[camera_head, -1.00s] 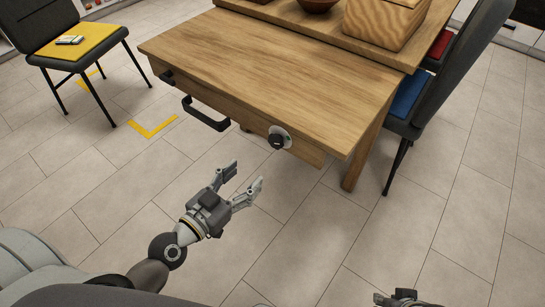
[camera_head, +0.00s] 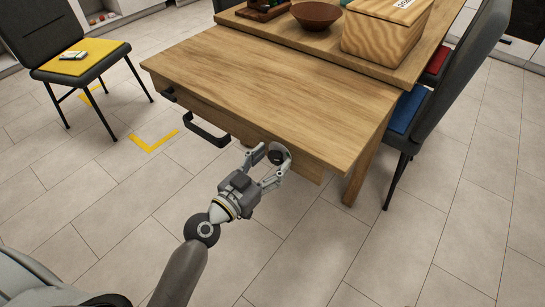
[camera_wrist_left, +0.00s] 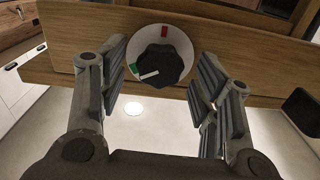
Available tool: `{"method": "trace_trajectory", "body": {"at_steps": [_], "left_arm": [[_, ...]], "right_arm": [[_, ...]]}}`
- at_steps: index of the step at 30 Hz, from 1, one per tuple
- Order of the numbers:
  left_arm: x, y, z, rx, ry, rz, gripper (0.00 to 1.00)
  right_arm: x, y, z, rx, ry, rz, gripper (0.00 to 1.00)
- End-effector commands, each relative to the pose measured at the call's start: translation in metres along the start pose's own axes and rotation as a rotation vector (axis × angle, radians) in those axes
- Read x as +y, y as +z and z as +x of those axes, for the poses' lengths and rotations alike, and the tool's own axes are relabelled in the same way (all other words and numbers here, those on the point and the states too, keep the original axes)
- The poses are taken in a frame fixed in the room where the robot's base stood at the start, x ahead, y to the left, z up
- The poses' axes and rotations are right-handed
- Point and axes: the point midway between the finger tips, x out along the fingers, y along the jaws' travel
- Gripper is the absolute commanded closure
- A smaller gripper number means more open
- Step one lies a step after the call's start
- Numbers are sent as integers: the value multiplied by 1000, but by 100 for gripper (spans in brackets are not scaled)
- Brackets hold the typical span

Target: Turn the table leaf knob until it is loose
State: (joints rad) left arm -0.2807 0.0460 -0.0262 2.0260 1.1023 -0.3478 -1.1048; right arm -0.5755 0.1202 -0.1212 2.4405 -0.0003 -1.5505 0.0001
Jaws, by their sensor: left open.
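The table leaf knob (camera_head: 276,157) is a black lobed knob on a pale round plate on the front edge of the wooden table leaf (camera_head: 270,90). In the left wrist view the knob (camera_wrist_left: 160,66) has a white pointer line aimed to the lower left, near a green mark; a red mark sits at the top of the plate. My left gripper (camera_head: 265,168) is open in front of the knob, with a finger to either side. In the left wrist view the fingers (camera_wrist_left: 160,85) look apart from the knob. My right gripper is out of view.
A black handle (camera_head: 207,131) sticks out from the leaf's front, left of the knob. A wooden box (camera_head: 385,35) and a brown bowl (camera_head: 316,15) stand on the tabletop behind. Chairs stand left (camera_head: 80,62) and right (camera_head: 450,85). The floor in front is clear.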

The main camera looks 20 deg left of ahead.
Motion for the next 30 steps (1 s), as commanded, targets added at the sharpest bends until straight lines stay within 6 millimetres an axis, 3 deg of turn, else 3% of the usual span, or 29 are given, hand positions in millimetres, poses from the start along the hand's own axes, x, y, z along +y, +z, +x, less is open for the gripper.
{"method": "trace_trajectory", "body": {"at_steps": [13,24,30], "left_arm": [[0,0,10,0,0,-1,42],[0,0,10,0,0,-1,88],[0,0,10,0,0,-14,88]], "right_arm": [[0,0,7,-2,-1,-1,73],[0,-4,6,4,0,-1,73],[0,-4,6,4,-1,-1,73]]}}
